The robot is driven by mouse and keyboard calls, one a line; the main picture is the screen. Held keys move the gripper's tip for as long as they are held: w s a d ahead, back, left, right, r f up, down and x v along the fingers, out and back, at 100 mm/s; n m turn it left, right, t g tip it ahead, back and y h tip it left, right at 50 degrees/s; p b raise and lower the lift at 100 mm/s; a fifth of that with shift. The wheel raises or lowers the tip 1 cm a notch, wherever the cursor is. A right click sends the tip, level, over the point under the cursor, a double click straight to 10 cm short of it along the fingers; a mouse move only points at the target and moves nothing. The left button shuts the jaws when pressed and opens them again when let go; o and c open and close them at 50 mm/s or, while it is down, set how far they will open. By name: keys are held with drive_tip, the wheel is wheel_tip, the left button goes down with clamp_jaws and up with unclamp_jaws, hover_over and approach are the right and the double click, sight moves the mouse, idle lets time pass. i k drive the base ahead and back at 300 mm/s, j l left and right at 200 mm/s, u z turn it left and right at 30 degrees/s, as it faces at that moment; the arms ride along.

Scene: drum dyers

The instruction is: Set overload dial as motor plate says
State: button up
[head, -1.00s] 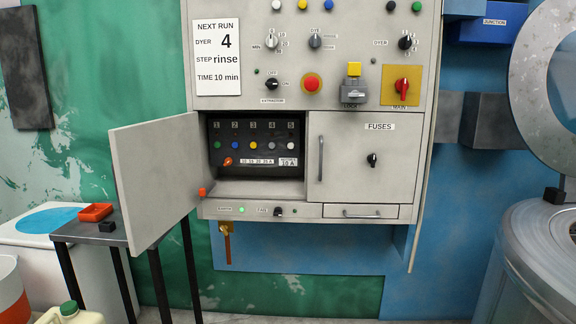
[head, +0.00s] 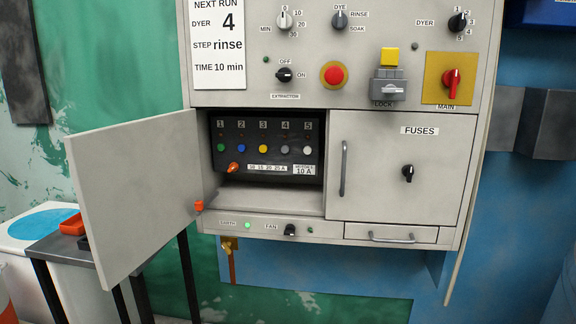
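The overload dial (head: 234,168) is a small orange knob at the lower left of a black panel (head: 264,150) inside the open compartment of the grey cabinet. A white scale strip (head: 268,168) beside it carries several small numbers ending in A. Its pointer direction is too small to tell. The motor plate (head: 304,169), a white label at the panel's lower right, reads 10 A under a small blurred line. My gripper is not in view.
The compartment door (head: 135,200) stands open to the left, with an orange catch (head: 199,206). The fuses door (head: 400,170) is shut. A dark table (head: 65,255) with an orange tray (head: 73,222) stands lower left. The space before the compartment is clear.

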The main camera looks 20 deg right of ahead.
sight(233, 167)
drive_tip(key=i+l+u, duration=0.3)
drive_tip(key=i+l, duration=0.2)
drive_tip(key=l, duration=0.15)
drive_tip(key=i+l+u, duration=0.15)
drive_tip(key=l, duration=0.25)
drive_tip(key=i, duration=0.05)
